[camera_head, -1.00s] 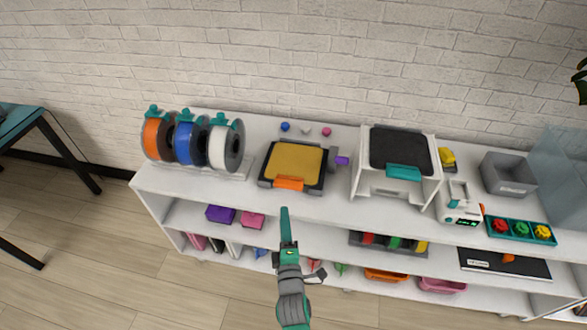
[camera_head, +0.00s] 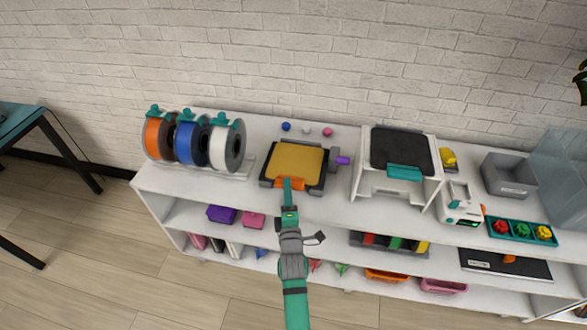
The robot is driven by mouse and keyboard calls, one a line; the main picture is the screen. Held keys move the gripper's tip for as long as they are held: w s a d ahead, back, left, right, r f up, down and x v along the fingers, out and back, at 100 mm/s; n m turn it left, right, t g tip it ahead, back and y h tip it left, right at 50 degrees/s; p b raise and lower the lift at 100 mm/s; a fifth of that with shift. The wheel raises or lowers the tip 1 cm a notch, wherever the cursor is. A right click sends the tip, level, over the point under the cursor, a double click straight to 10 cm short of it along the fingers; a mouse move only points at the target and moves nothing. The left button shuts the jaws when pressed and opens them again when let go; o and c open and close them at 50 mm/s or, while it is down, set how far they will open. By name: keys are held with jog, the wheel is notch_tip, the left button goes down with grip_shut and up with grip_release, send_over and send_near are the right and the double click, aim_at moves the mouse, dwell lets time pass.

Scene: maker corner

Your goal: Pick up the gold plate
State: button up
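The gold plate (camera_head: 296,161) is a flat, square sheet lying on a dark, low base (camera_head: 267,177) on the shelf top. An orange tab (camera_head: 283,183) sticks out at its front edge; I cannot tell whether it belongs to the plate or the base. My gripper (camera_head: 287,183) is teal and grey, with its tip at the orange tab in the picture. The tip hides part of the tab. I cannot tell whether it touches the tab, or whether the fingers are apart.
Filament spools (camera_head: 188,143) stand to the left of the plate. A purple-tipped grey part (camera_head: 342,160) sits at its right, beside a white machine with a dark top (camera_head: 402,150). Small balls (camera_head: 306,130) lie behind. A lower shelf (camera_head: 300,238) holds several items.

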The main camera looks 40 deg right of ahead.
jog(key=shift+x, duration=1.1)
jog(key=shift+s, duration=0.1)
grip_shut()
jog(key=shift+r, duration=0.15)
jog(key=shift+r, duration=0.55)
notch_tip(320, 180, up, 17)
jog(key=shift+f, duration=0.15)
jog(key=shift+a+f, duration=0.1)
